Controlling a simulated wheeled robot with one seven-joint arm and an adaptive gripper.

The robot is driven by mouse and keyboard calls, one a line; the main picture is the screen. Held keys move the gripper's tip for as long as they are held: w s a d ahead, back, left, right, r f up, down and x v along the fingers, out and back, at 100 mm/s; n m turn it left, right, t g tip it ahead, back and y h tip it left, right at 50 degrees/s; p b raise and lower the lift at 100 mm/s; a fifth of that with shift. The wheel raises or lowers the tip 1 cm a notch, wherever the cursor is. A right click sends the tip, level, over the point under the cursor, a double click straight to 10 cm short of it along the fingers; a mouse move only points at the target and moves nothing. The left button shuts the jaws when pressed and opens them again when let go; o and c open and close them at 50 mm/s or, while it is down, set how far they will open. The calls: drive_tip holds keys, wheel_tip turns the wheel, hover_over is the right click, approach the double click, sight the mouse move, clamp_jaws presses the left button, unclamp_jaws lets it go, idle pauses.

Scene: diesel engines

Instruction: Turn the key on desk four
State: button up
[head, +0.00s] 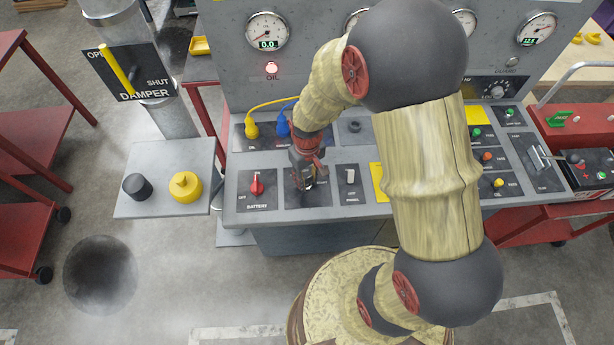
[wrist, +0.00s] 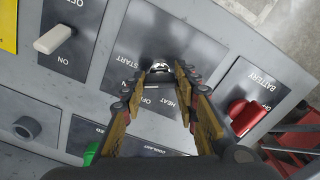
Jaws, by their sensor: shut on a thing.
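The grey control desk (head: 238,217) carries the key switch plate (head: 318,200), between the battery switch and a white toggle. In the wrist view the plate (wrist: 133,45) is marked START, HEAT and OFF. The round metal key switch (wrist: 161,67) shows between the fingertips. My gripper (head: 306,182) points down over this plate. In the wrist view my gripper (wrist: 161,78) has its fingers closed in on the key at the switch. The key itself is mostly hidden by the fingers, so its angle cannot be read.
The red battery knob (head: 257,186) is left of my gripper, and the white toggle (head: 350,176) is right of it. Yellow (head: 252,129) and blue (head: 283,126) plugs with cables stand behind. A damper lever (head: 118,72) and a side shelf (head: 135,208) are at the left.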

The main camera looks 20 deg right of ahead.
sight(307, 178)
drive_tip(key=shift+m, duration=1.5)
drive_tip(key=o, duration=1.1)
wheel_tip(307, 178, up, 12)
